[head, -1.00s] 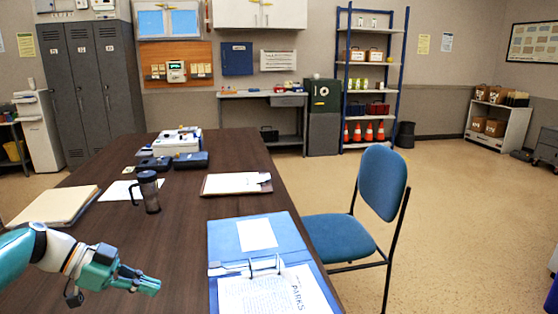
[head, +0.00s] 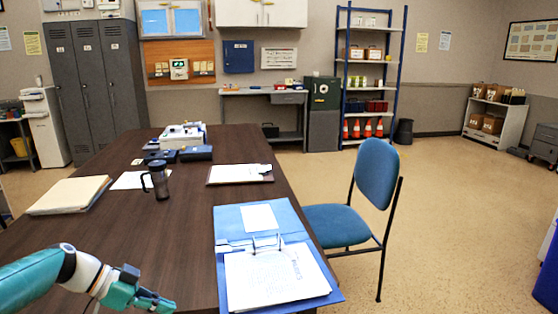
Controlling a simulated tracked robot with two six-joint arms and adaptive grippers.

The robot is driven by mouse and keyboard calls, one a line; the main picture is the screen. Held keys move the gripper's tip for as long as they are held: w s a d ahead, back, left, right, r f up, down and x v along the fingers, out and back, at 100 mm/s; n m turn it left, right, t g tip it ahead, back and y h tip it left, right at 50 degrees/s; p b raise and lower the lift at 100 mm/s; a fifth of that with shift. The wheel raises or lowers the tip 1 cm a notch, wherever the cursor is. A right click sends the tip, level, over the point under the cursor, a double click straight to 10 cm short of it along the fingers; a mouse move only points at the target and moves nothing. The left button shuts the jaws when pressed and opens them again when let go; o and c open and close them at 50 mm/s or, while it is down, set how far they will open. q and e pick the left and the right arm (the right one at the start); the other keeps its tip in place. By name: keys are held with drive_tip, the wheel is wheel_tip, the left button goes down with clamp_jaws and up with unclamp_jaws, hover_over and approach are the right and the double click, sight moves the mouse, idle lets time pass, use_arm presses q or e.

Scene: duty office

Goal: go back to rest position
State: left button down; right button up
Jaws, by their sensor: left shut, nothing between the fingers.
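My left gripper (head: 160,302) comes in from the lower left, low over the near part of the dark table (head: 130,235). It is teal, shut and empty, its fingertips pointing right, just left of the open blue binder (head: 329,291). Whether it touches the table I cannot tell. My right gripper is not in view.
On the table are a dark mug (head: 158,182), a stack of folders (head: 68,195), a clipboard (head: 240,174) and a white device (head: 182,136). A blue chair (head: 375,175) stands at the table's right side. The floor (head: 460,200) to the right is open.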

use_arm(q)
drive_tip(key=s+d+f+n+g+y, duration=0.1)
drive_tip(key=s+d+f+n+y, duration=0.25)
drive_tip(key=f, duration=0.65)
drive_tip(key=s+d+f+n, duration=0.2)
drive_tip(key=s+f+n, duration=0.3)
drive_tip(key=f, duration=0.5)
drive_tip(key=s+d+f+n+g+y, duration=0.1)
drive_tip(key=s+d+f+n+y, duration=0.15)
drive_tip(key=s+f, duration=0.6)
drive_tip(key=s+d+f+n, duration=0.3)
drive_tip(key=s+d+f, duration=0.25)
drive_tip(key=s, duration=0.35)
wheel_tip(320, 180, up, 15)
drive_tip(key=p, duration=1.4)
drive_tip(key=shift+w+a+f+p, duration=0.15)
drive_tip(key=shift+a+p, duration=0.2)
drive_tip(key=shift+a, duration=0.05)
